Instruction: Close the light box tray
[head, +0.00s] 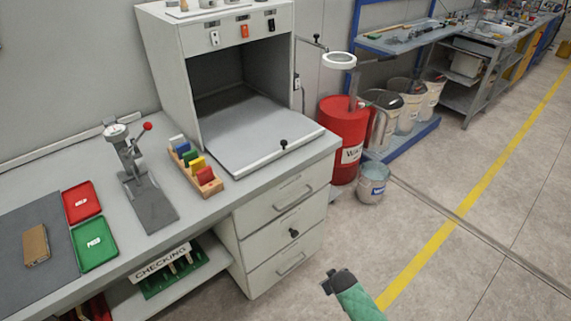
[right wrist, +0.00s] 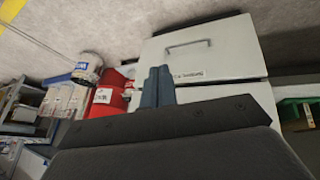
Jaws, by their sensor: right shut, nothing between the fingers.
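The light box (head: 170,60) is a white open-fronted cabinet standing on the bench in the head view. Its grey tray (head: 250,130) is pulled out and lies flat in front of the opening, with a black knob (head: 283,143) at its front edge. My right gripper (right wrist: 157,86) is shut and empty in the right wrist view, its fingers together in front of the white drawer unit. In the head view, a green and dark part of my right arm shows low over the floor, right of the drawers and apart from the tray. My left gripper is not in view.
A wooden block rack (head: 204,181) with coloured pieces stands left of the tray. A press with a red-knobbed lever (head: 140,185) is further left. The drawer unit (head: 285,205) is below the tray. A red drum (head: 343,125) and bucket (head: 372,185) stand right; floor in front is clear.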

